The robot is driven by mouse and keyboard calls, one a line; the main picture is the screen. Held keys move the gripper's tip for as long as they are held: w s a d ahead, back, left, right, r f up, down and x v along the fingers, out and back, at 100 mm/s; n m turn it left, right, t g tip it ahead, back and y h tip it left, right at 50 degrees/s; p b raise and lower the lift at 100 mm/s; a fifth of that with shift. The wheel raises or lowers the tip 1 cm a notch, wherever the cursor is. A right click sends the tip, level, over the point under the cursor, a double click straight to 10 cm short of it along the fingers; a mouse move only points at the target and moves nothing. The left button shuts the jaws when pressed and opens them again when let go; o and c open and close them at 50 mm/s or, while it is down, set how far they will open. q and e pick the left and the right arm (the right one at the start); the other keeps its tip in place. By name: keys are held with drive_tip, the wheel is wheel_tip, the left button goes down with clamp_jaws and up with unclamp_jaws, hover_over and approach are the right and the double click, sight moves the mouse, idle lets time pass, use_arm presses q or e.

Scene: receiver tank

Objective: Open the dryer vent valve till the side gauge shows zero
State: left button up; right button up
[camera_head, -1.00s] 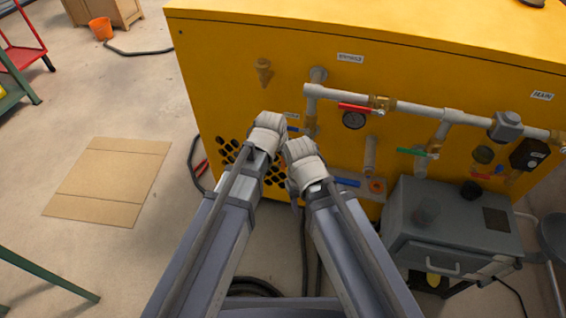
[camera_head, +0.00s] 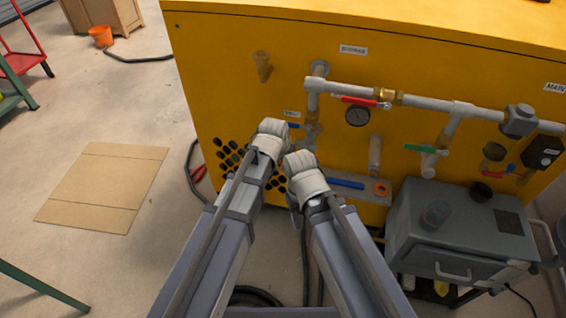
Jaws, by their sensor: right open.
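The yellow housing (camera_head: 215,80) carries grey pipes with several valves. A red-handled valve (camera_head: 358,100) sits on the top pipe, with a round gauge (camera_head: 358,116) just below it; its reading is too small to tell. A green-handled valve (camera_head: 425,148) is further right. A small blue handle (camera_head: 294,126) shows beside my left gripper, under a small label I cannot read. Which valve is the dryer vent I cannot tell. My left gripper (camera_head: 274,130) is in front of the panel near the blue handle, its jaws hidden. My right gripper (camera_head: 300,160) is open, beside it and slightly lower.
A grey box unit (camera_head: 450,240) stands at the lower right, close to the panel. A ledge (camera_head: 368,195) with a blue item and an orange ring lies right of my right gripper. A cardboard sheet (camera_head: 100,190) lies on the floor at left. Cables run on the floor.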

use_arm(q)
clamp_jaws()
idle(1.1)
